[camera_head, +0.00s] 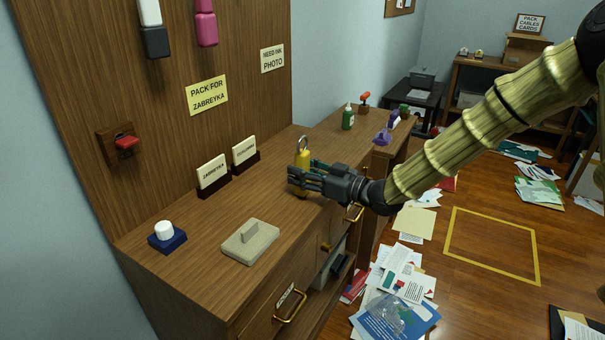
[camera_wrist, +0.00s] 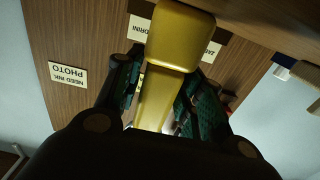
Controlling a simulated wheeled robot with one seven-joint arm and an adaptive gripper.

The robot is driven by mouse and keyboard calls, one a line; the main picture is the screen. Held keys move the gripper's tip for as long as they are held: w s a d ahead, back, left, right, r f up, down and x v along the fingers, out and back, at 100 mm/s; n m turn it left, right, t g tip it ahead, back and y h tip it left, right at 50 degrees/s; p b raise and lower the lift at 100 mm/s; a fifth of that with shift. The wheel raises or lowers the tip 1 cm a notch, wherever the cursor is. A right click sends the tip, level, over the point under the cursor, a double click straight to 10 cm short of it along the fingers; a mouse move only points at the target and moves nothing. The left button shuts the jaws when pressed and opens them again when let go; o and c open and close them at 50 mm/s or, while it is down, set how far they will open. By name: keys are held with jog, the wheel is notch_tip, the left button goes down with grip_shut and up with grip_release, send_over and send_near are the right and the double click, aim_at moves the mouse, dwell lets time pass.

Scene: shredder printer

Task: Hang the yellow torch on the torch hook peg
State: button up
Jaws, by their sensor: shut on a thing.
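The yellow torch (camera_head: 303,159) stands upright above the wooden counter, with a metal ring at its top. My gripper (camera_head: 303,181) comes in from the right and is shut on the torch's body. In the wrist view the torch (camera_wrist: 160,95) lies between the two teal-padded fingers (camera_wrist: 158,92). I cannot tell whether its base touches the counter. A white-and-black item (camera_head: 152,30) and a pink item (camera_head: 206,25) hang high on the wooden panel, their tops cut off. I cannot make out a bare torch hook peg.
The counter (camera_head: 200,262) bears a grey block with a slot (camera_head: 250,241), a blue base with a white knob (camera_head: 166,236), and two card stands (camera_head: 213,175). A green bottle (camera_head: 348,117) and a purple item (camera_head: 383,137) stand farther back. A red wall switch (camera_head: 126,142) juts from the panel.

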aim_at(306, 163)
jog(key=shift+r, duration=0.65)
jog(key=shift+s+r, duration=0.25)
jog(key=shift+r, duration=0.35)
jog(key=shift+s+r, duration=0.25)
jog(key=shift+r, duration=0.3)
jog(key=s+r, duration=0.1)
jog(key=s, duration=1.4)
jog(key=shift+a+r+p, duration=0.2)
jog(key=shift+a+p, duration=0.2)
jog(key=shift+a, duration=0.05)
